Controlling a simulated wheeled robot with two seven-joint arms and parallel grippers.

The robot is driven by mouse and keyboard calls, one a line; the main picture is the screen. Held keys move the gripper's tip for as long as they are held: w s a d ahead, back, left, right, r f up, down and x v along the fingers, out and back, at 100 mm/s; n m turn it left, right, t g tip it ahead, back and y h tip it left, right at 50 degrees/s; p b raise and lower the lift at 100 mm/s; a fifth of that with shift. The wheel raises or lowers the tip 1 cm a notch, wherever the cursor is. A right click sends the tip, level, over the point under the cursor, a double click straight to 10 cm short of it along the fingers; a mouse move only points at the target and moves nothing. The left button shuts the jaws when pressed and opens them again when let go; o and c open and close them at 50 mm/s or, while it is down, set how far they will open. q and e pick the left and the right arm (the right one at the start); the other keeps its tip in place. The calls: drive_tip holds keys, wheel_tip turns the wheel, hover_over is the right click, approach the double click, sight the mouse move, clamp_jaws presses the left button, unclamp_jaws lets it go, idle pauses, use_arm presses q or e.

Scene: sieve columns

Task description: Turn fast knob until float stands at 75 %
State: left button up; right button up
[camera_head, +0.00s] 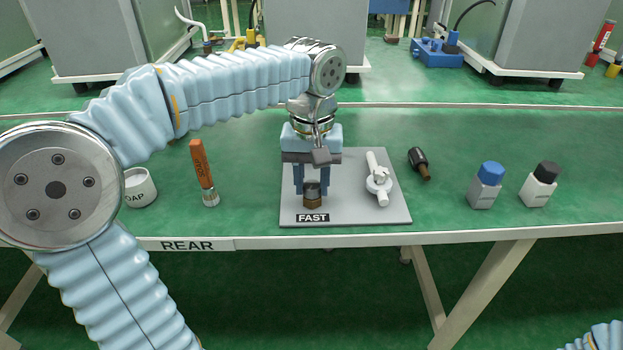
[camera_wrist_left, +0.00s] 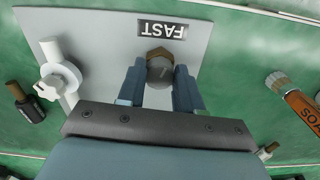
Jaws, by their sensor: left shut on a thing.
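The fast knob (camera_head: 312,197) is a small dark grey cap on a brass hex base, beside the FAST label on a grey plate (camera_head: 350,215). My left gripper (camera_head: 312,186) comes down from above with its two blue fingers on either side of the knob, shut on it. In the left wrist view the knob (camera_wrist_left: 160,68) sits between the fingertips (camera_wrist_left: 160,80), with a pale mark on its top. I see no float or percent scale in either view. My right gripper is out of view.
A white valve-like fitting (camera_head: 378,180) stands on the plate's right side. A dark-handled tool (camera_head: 419,162), a blue-capped bottle (camera_head: 486,185) and a black-capped bottle (camera_head: 540,184) are to the right. An orange-handled brush (camera_head: 203,172) and a white tub (camera_head: 140,188) are to the left.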

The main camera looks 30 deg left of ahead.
sight(314, 185)
use_arm(q)
drive_tip(key=n, duration=0.6)
drive_tip(key=shift+w, duration=0.1)
drive_tip(key=n, duration=0.6)
drive_tip(key=shift+w+n, duration=0.1)
drive_tip(key=shift+n, duration=0.3)
drive_tip(key=o, duration=1)
drive_tip(key=shift+d, duration=0.1)
drive_tip(key=shift+o, duration=0.2)
wheel_tip(314, 185, up, 14)
drive_tip(key=shift+f, duration=0.1)
